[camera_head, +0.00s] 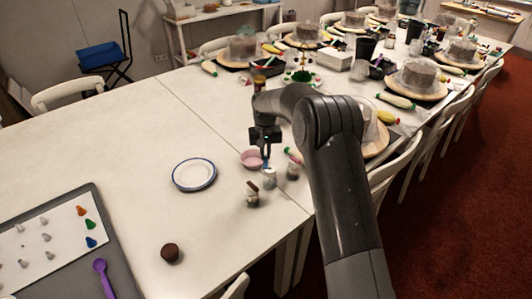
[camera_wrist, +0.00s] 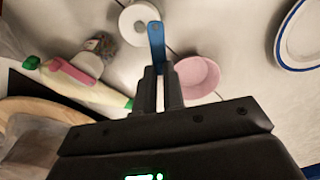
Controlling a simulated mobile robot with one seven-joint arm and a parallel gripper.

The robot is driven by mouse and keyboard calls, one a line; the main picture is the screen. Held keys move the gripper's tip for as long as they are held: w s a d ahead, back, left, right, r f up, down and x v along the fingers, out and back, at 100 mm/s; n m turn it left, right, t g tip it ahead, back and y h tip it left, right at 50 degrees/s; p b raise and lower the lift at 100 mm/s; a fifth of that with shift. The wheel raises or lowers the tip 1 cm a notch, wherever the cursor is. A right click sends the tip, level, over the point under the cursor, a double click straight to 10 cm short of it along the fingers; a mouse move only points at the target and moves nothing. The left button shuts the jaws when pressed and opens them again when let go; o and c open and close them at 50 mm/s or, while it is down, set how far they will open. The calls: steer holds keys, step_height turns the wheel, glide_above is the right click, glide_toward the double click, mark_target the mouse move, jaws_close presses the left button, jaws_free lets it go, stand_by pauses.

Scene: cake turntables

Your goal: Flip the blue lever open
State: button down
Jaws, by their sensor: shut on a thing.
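The blue lever (camera_wrist: 156,45) stands out from between my gripper's fingertips (camera_wrist: 158,72) in the wrist view. The fingers are closed on its near end. Its far end lies over a white round-topped jar or container (camera_wrist: 133,24); I cannot tell whether they are joined. In the head view, my gripper (camera_head: 266,152) points down over the table, and a small bit of blue (camera_head: 266,164) shows just below it, above the small white jar (camera_head: 269,181). Most of the lever is hidden there by the fingers.
A pink bowl (camera_head: 251,159) is close beside my gripper. Two more small jars, one front-left (camera_head: 252,198) and one right (camera_head: 292,171), stand near. A blue-rimmed plate (camera_head: 194,174), brown cup-shaped item (camera_head: 170,252) and grey tray (camera_head: 75,265) lie left. The table between is clear.

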steer(key=shift+a+n, duration=0.25)
steer(key=shift+n, duration=0.35)
steer(key=c, duration=1.5)
jaws_free()
steer(key=shift+r, duration=0.1)
step_height(320, 180, up, 11)
steer(key=shift+f, duration=0.2)
